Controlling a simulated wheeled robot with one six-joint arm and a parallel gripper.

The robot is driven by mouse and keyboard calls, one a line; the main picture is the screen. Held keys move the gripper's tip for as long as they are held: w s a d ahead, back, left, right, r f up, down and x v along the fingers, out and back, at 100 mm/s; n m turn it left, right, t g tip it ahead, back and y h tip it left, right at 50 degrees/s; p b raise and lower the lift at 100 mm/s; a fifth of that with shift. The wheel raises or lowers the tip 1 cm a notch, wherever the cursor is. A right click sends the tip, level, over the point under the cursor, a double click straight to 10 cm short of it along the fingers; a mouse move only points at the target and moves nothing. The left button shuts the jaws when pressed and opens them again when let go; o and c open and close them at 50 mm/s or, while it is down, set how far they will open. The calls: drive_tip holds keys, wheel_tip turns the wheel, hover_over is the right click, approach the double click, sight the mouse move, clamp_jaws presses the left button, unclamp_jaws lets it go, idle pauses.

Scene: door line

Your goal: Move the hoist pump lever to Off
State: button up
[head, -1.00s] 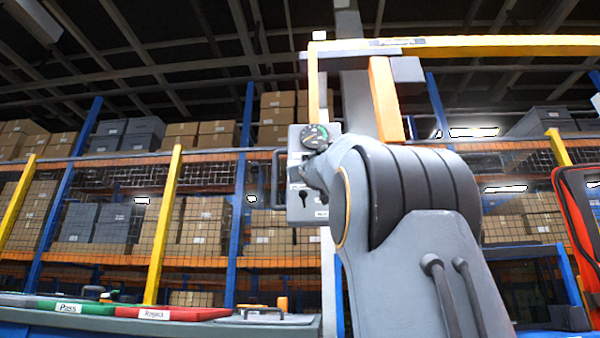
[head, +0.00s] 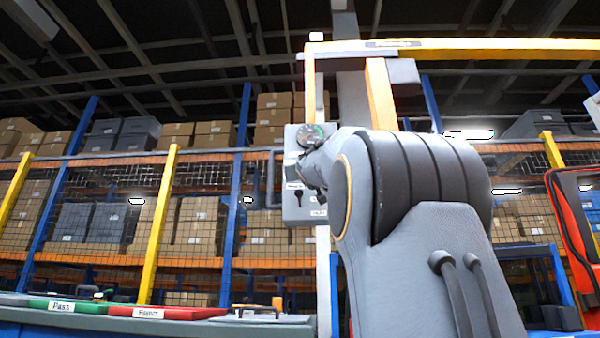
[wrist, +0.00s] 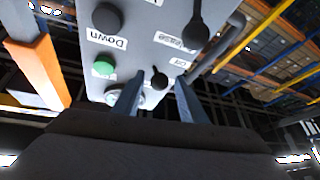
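The grey control box (head: 305,208) hangs on the hoist post, partly hidden behind my arm in the head view. In the wrist view the box (wrist: 140,55) appears turned over, with a small black-knobbed lever (wrist: 159,80) beside a small label that is hard to read. A larger black-knobbed lever (wrist: 196,34) is near a label that seems to read Release. The frames do not show clearly which is the pump lever. My gripper (wrist: 158,88) is open, its two fingers apart on either side of the small knob in the picture. Contact cannot be told.
A round gauge (head: 310,135) is at the top of the box. A black button and a green button (wrist: 104,69) are near the Down label. A grey handle bar (head: 271,180) runs along the box's left side. Pass and Reject trays (head: 165,313) are at lower left.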

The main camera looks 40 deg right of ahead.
drive_tip(key=b+v, duration=0.1)
drive_tip(key=v, duration=0.5)
drive_tip(key=shift+b, duration=0.4)
drive_tip(key=shift+f, duration=0.1)
